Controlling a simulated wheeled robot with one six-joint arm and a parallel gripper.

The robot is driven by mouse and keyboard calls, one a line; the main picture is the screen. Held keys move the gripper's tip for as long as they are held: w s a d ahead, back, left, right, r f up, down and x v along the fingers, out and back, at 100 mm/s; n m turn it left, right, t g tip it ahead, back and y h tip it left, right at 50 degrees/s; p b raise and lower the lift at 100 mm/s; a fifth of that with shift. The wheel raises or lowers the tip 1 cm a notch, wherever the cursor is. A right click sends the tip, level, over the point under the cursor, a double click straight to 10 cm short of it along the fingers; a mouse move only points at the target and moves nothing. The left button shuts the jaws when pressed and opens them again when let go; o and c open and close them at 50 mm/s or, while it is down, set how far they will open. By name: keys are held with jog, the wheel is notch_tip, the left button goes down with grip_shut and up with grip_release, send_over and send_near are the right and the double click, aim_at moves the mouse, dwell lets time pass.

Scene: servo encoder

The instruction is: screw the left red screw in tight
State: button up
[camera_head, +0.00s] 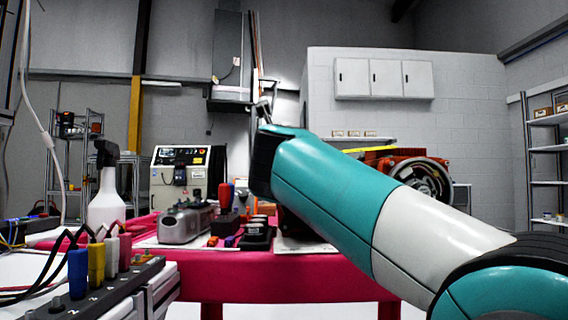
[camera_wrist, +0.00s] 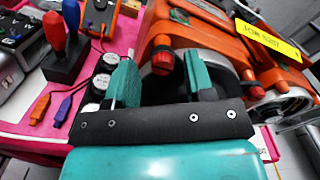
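An orange machine (camera_wrist: 222,52) with a yellow label (camera_wrist: 268,39) fills the upper right of the wrist view. A red screw (camera_wrist: 162,61) with a dark band stands out from its left part. A second red knob-like part (camera_wrist: 256,92) shows further right, low on the machine. My gripper (camera_wrist: 160,76) is open, its two teal fingers wide apart. In the head view the machine (camera_head: 400,166) is partly hidden behind my arm, and the left red screw cannot be made out.
A pink table (camera_head: 250,276) carries the machine. Left of my gripper are a red and blue handled tool stand (camera_wrist: 66,57), orange and blue plugs (camera_wrist: 40,104), and dark round-topped parts (camera_wrist: 98,86). A spray bottle (camera_head: 107,200) and cabled connectors (camera_head: 97,262) stand further left.

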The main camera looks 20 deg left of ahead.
jog(key=shift+s, duration=0.1)
jog(key=b+v, duration=0.6)
jog(key=v, duration=1.1)
jog(key=shift+s+r, duration=0.1)
jog(key=shift+s, duration=0.05)
